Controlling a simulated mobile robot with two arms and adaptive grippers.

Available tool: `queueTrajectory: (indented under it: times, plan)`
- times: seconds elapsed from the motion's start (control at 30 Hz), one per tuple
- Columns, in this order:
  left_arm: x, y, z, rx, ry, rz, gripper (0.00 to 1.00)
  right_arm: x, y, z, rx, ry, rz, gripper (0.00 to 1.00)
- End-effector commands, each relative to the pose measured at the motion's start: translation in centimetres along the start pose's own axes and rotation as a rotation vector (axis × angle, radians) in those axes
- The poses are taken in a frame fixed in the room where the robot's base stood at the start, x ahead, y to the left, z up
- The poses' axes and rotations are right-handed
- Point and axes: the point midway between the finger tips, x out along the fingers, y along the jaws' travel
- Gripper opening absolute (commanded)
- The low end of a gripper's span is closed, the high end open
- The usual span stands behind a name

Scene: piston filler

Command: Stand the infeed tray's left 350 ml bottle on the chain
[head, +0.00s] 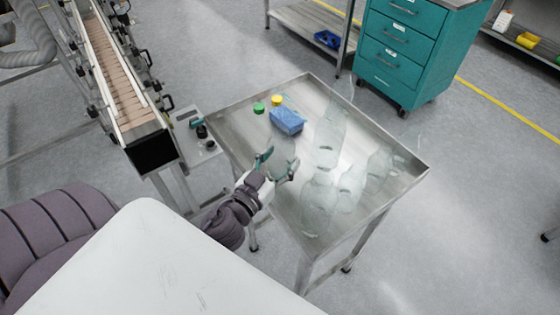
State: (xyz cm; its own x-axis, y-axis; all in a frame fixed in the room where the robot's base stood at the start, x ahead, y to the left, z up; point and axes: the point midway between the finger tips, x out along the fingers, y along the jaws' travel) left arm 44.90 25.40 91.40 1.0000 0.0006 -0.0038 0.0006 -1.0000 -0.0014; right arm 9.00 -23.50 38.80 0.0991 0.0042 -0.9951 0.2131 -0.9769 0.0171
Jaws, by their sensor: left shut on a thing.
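The infeed tray (395,190) is a metal tray-topped table with several clear, see-through bottles. A large bottle (318,205) is at the front, a tall one (329,132) behind it, and smaller ones (350,186) (377,166) to the right. My left gripper (278,166) is over the tray's left part, with its teal fingers apart around a clear bottle. That bottle is so faint that its outline and tilt cannot be made out. The chain (115,75) is the brown conveyor belt at the upper left. My right gripper is out of view.
A small control box (199,132) is beside the conveyor's end. Rails flank the chain. A teal drawer cabinet (405,45) stands behind.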

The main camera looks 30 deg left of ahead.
Motion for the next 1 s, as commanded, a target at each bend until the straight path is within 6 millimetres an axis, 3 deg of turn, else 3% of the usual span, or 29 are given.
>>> queueTrajectory:
  times: [0.33,0.37,0.5,0.87,1.0]
  plan:
    - [0.0,0.0,0.4,0.0,0.0,0.0,0.3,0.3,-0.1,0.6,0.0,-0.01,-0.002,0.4]
    - [0.0,0.0,0.4,0.0,0.0,0.0,0.66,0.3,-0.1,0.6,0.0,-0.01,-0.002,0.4]
    - [0.0,0.0,0.3,0.0,0.0,0.0,0.89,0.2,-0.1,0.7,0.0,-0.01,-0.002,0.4]
    - [0.0,0.0,0.0,0.0,0.0,0.001,0.89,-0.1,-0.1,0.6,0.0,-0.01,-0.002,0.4]
    - [-1.4,0.0,0.4,-0.003,-0.003,-0.001,0.89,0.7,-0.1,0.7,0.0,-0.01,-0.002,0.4]
